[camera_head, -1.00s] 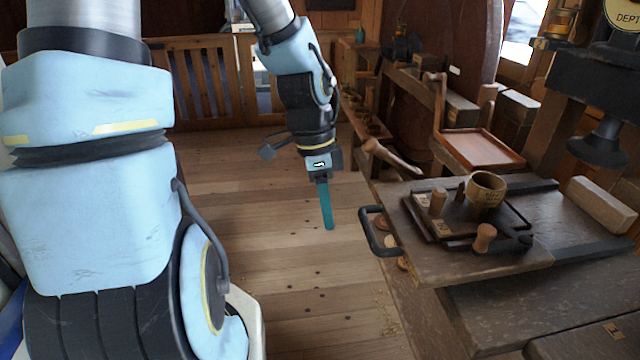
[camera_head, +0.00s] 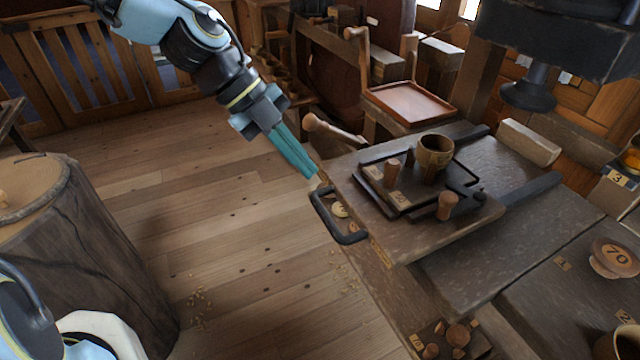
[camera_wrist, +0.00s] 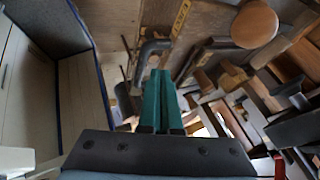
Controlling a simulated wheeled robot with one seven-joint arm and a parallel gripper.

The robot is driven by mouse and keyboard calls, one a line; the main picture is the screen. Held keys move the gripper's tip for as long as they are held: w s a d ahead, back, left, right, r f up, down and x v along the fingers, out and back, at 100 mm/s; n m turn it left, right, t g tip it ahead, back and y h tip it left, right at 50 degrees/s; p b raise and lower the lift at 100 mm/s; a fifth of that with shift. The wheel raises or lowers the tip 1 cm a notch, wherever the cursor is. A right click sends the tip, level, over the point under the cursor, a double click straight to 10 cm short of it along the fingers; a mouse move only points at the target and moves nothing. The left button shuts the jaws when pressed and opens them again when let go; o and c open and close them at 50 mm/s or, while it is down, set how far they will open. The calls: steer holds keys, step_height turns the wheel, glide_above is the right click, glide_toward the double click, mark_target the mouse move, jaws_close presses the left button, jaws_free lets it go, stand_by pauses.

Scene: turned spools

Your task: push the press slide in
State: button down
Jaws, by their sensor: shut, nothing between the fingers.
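The press slide (camera_head: 405,242) is a wooden board with a black bar handle (camera_head: 328,222) on its near left edge. It sticks out to the left along dark rails (camera_head: 535,187), clear of the black press head (camera_head: 555,45). A dark tray (camera_head: 375,192) on it bears a wooden cup (camera_head: 434,150) and small turned pegs. My gripper (camera_head: 312,175) has its teal fingers shut and empty, tips just beyond the handle's far end. In the wrist view the fingertips (camera_wrist: 160,73) appear close to the dark handle (camera_wrist: 152,48); I cannot tell whether they touch.
A tree-stump block (camera_head: 80,260) stands at the left. A wooden mallet-like handle (camera_head: 330,128) juts out near my gripper. A bench with a reddish tray (camera_head: 410,102) lies behind. The floor (camera_head: 230,240) left of the slide is open.

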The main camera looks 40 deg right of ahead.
mark_target(325, 188)
steer(key=shift+x, duration=3.05)
steer(key=shift+d, duration=0.1)
steer(key=s+d+b, duration=0.1)
steer(key=s+d, duration=0.1)
steer(key=d, duration=0.4)
steer(key=s+d+b, duration=0.2)
steer(key=d, duration=0.5)
steer(key=s+d+b, duration=0.1)
steer(key=s+d, duration=0.1)
steer(key=d, duration=0.5)
steer(key=shift+s+b, duration=0.25)
steer(key=shift+b, duration=0.05)
steer(key=shift+s+d, duration=0.15)
steer(key=shift+d, duration=0.45)
steer(key=shift+d+r, duration=0.1)
steer(key=shift+s+r, duration=0.1)
